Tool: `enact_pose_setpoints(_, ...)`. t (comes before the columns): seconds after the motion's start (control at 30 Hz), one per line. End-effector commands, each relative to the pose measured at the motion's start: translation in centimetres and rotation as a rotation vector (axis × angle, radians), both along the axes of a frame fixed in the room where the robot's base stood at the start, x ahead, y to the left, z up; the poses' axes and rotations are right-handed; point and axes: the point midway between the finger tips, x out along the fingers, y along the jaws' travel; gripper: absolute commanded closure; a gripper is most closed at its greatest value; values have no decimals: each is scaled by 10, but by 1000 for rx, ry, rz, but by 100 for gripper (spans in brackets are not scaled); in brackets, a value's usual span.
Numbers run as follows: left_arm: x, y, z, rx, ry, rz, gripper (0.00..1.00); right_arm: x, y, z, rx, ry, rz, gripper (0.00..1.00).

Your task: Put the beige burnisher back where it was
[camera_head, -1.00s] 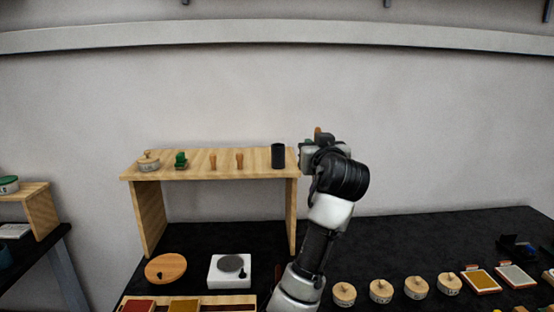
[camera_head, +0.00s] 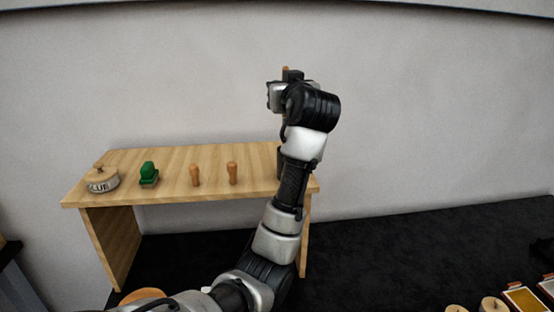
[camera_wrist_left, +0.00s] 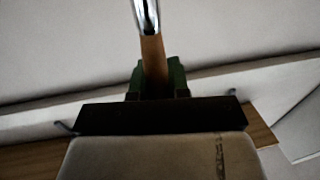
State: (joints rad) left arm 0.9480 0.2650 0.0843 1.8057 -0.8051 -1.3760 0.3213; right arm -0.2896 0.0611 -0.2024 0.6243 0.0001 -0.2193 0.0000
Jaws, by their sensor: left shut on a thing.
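My left gripper (camera_head: 287,78) is raised above the right end of the wooden shelf (camera_head: 165,160). It is shut on the burnisher, whose tan wooden handle (camera_wrist_left: 154,62) stands between the green fingers in the left wrist view. A shiny metal shaft runs from the handle out of the top of that view; its tip is cut off. In the head view only a small brown bit of the tool shows above the gripper. A dark cup (camera_head: 281,162) on the shelf's right end is mostly hidden behind my arm. My right gripper is not in view.
On the shelf stand a glue pot (camera_head: 102,181), a green object (camera_head: 148,174) and two wooden-handled pieces, one left (camera_head: 195,175) and one right (camera_head: 232,173). The wall is behind the shelf.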

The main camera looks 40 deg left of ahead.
Motion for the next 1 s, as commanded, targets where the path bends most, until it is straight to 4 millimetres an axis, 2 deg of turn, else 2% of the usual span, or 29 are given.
enact_pose_setpoints(0.2, 0, -1, -36, 3, 9, 0, 100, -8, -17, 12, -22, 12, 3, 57)
enact_pose_setpoints(0.37, 0, -1, -54, 2, 4, 0, 100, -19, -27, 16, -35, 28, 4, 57)
enact_pose_setpoints(0.63, -1, -1, -90, 3, 7, -1, 100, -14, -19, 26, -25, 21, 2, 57)
enact_pose_setpoints(0.8, -1, -1, -98, 1, 0, 0, 100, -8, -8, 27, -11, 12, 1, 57)
enact_pose_setpoints(1.0, -1, -1, -99, 0, 1, 0, 100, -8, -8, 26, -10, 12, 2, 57)
